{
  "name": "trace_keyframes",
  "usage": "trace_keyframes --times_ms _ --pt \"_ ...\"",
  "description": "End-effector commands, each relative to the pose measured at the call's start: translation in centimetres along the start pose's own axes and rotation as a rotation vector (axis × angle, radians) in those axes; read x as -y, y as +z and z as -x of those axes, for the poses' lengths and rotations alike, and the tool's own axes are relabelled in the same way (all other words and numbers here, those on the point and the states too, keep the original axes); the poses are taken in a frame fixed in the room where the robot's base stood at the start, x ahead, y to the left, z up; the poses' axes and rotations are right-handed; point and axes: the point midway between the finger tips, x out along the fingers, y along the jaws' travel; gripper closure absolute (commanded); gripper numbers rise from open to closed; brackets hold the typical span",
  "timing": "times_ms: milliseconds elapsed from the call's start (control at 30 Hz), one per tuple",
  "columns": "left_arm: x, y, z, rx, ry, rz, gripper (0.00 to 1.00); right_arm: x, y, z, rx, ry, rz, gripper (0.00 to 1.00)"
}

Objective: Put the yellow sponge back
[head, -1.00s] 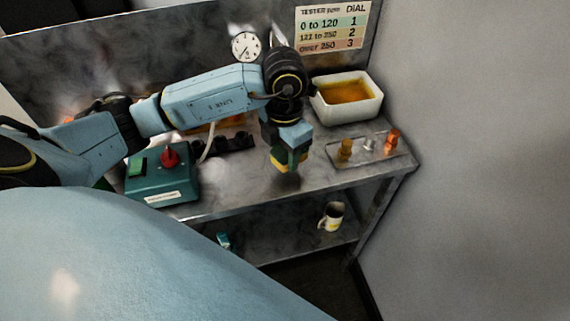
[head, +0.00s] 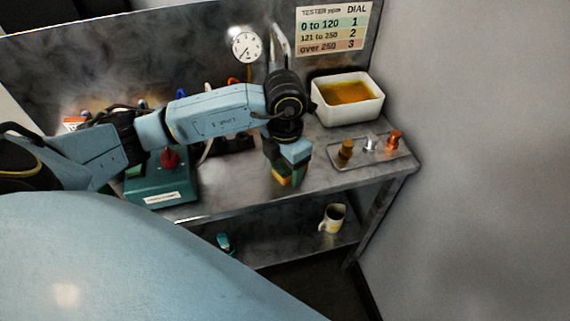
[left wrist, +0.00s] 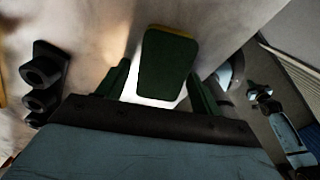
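The yellow sponge (head: 281,173), with a dark green side, is at the fingertips of my left gripper (head: 287,170) in the head view, over the front middle of the bench top. In the left wrist view the sponge (left wrist: 167,62) shows its dark green face and a thin yellow edge between the two green fingers of the left gripper (left wrist: 160,80). I cannot tell whether the sponge's underside touches the bench.
A white basin (head: 371,109) with orange contents stands at the back right. A flat tray (head: 375,158) with several small parts lies in front of it. A teal box (head: 160,186) with a red knob stands left. A mug (head: 332,218) is on the lower shelf.

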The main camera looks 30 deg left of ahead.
Motion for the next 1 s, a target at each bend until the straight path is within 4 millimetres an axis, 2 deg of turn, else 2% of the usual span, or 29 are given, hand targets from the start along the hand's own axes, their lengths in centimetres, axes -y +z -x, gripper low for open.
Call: trace_keyframes --times_ms 200,333,700,833,1000 --pt "0.0 0.0 0.1 0.000 0.000 0.000 0.34 0.0 -0.1 0.1 -0.001 0.000 0.000 1.00" --pt "-0.1 0.1 1.2 0.004 0.001 0.000 0.34 0.0 -0.1 0.4 -0.001 0.000 -0.001 1.00" --pt "0.0 0.1 9.0 0.005 0.001 0.000 0.34 0.8 -0.4 1.1 -0.005 -0.010 -0.007 1.00" --pt "-0.1 0.1 10.9 0.003 0.001 0.000 0.34 1.3 -0.7 1.2 -0.008 -0.017 -0.010 1.00" --pt "0.0 0.0 12.2 0.000 0.000 0.001 0.34 1.7 -0.8 1.3 -0.009 -0.022 -0.012 1.00"
